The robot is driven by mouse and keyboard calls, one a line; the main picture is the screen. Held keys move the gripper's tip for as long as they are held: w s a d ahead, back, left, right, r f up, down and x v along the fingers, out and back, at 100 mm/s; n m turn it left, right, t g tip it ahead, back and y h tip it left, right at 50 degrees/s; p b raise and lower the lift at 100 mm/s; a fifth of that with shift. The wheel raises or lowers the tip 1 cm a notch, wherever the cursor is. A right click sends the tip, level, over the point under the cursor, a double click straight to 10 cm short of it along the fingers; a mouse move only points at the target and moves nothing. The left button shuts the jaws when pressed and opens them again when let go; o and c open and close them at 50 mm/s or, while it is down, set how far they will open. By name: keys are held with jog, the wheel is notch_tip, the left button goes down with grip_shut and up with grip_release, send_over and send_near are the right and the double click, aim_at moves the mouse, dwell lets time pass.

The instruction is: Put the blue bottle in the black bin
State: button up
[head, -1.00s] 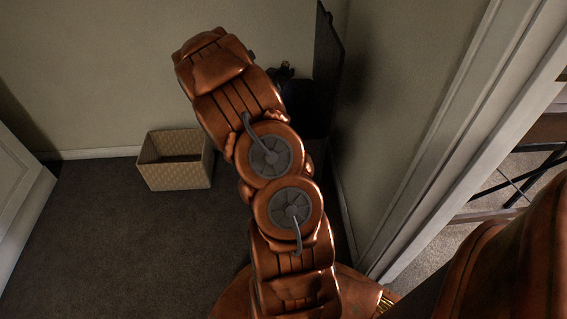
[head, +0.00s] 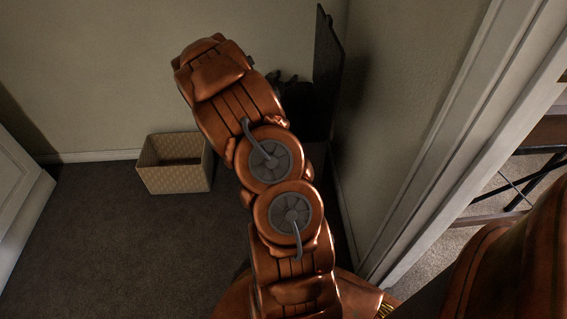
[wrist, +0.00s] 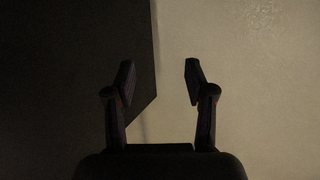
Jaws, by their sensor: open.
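My gripper (wrist: 159,75) is open in the wrist view, with nothing between its two fingers. A dark flat surface lies beyond its left finger and a pale wall beyond its right finger. In the head view my arm covers the middle, and I cannot make out the gripper's fingers. No blue bottle shows in either view. I cannot pick out a black bin; dark shapes behind my arm are too dim and covered to name.
A beige woven basket (head: 176,178) stands on the dark carpet (head: 110,235) by the back wall. A tall black panel (head: 327,75) stands against the right wall. A white door (head: 20,195) is at the left and a white door frame (head: 450,140) at the right. Carpet at left is clear.

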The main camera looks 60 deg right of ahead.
jog(key=v, duration=1.2)
dwell(0.6)
